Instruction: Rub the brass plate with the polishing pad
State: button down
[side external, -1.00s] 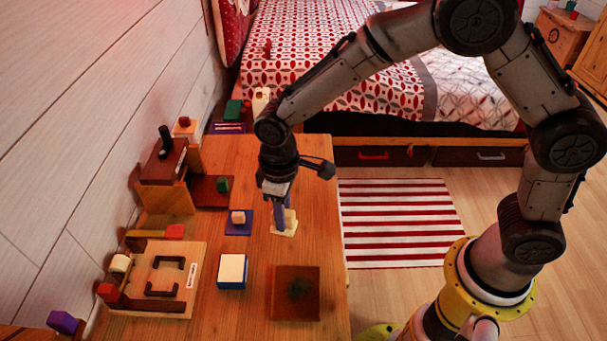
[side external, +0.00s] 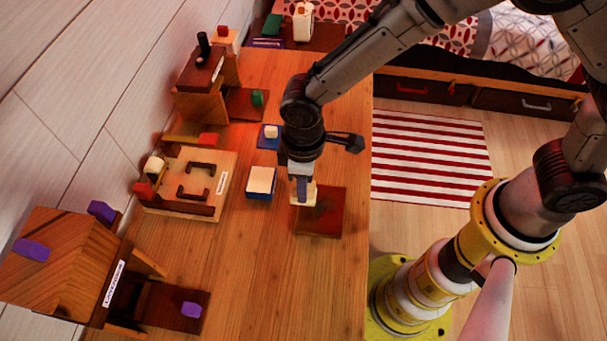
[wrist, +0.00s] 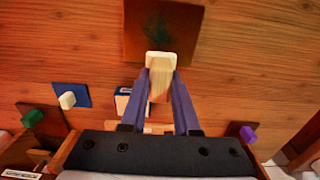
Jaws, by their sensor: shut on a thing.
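The brass plate (side external: 328,222) is a reddish-brown square with a dark smudge in its middle. It lies on the wooden table and also shows at the top of the wrist view (wrist: 187,42). My gripper (side external: 302,194) is shut on the cream polishing pad (wrist: 160,60), holding it by its block-like handle between two bluish fingers. The pad is over the plate's near edge in the wrist view and at its upper left in the side view. The smudge is beside the pad, uncovered. I cannot tell whether the pad touches the plate.
A blue block with a cream top (side external: 261,181) stands just left of the plate. A blue square with a small cream block (side external: 270,133) lies farther back. A wooden tray with dark handles (side external: 225,165) and wooden boxes line the wall side. The table's front middle is clear.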

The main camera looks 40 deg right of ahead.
jog(key=shift+f, duration=0.85)
jog(key=shift+s+d+f, duration=0.2)
jog(key=shift+d+f, duration=0.05)
jog(key=shift+f, duration=0.4)
jog(key=shift+s+d+f, duration=0.2)
jog(key=shift+f, duration=0.45)
jog(key=shift+s+d, duration=2.1)
jog(key=shift+s, duration=0.15)
jog(key=shift+w+a, duration=2.45)
jog(key=shift+w, duration=0.4)
jog(key=shift+s+d, duration=0.1)
jog(key=shift+d, duration=0.2)
jog(key=shift+s+d, duration=2.4)
jog(key=shift+s, duration=0.2)
jog(key=shift+w+a, duration=0.95)
jog(key=shift+w, duration=0.1)
jog(key=shift+w+a, duration=1.3)
jog(key=shift+w, duration=0.05)
jog(key=shift+w+a+r, duration=0.1)
jog(key=shift+w+a, duration=0.3)
jog(key=shift+r, duration=4.05)
